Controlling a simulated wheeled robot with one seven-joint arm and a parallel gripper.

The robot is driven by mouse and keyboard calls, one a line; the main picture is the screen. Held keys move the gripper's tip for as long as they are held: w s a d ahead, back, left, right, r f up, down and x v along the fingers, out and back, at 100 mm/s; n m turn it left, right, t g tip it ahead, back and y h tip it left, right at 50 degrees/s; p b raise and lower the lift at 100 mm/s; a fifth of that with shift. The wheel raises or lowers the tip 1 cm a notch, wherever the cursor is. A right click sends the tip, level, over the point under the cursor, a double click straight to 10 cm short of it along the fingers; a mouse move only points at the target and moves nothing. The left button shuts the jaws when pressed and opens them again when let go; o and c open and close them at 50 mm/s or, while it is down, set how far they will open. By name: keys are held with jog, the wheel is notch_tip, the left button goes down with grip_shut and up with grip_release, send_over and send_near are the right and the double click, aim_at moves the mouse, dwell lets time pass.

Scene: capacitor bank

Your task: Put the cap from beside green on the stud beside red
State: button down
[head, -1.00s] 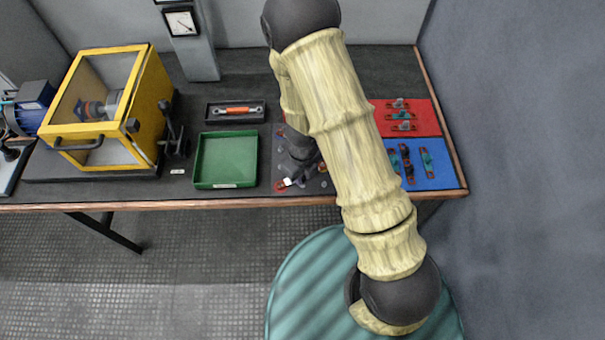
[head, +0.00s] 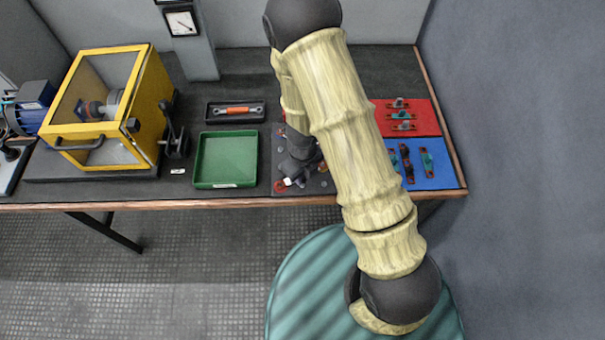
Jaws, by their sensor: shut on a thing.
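My gripper (head: 297,181) is over the front left part of a dark grey board (head: 322,188) on the bench, partly covered by my own arm. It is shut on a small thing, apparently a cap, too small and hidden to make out. A small red piece (head: 279,187) lies at the board's front left corner, just left of the fingers, with a whitish bit beside it. Other small studs or caps on the board show only as specks. I cannot tell which stud is beside red or which place is beside green.
A green tray (head: 199,160) stands left of the board, with a dark tray (head: 210,118) holding an orange-handled tool behind it. Right of my arm are a red mat (head: 428,118) and a blue mat (head: 445,174) with small parts. A yellow-framed box (head: 150,100) stands farther left.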

jog(key=shift+f+b, duration=1)
jog(key=shift+f, duration=0.3)
dwell(0.8)
jog(key=c, duration=1.2)
grip_release()
jog(key=shift+c, duration=0.2)
notch_tip(320, 180, up, 18)
jog(key=p, duration=0.7)
jog(key=shift+f+p, duration=0.25)
jog(key=shift+p, duration=0.15)
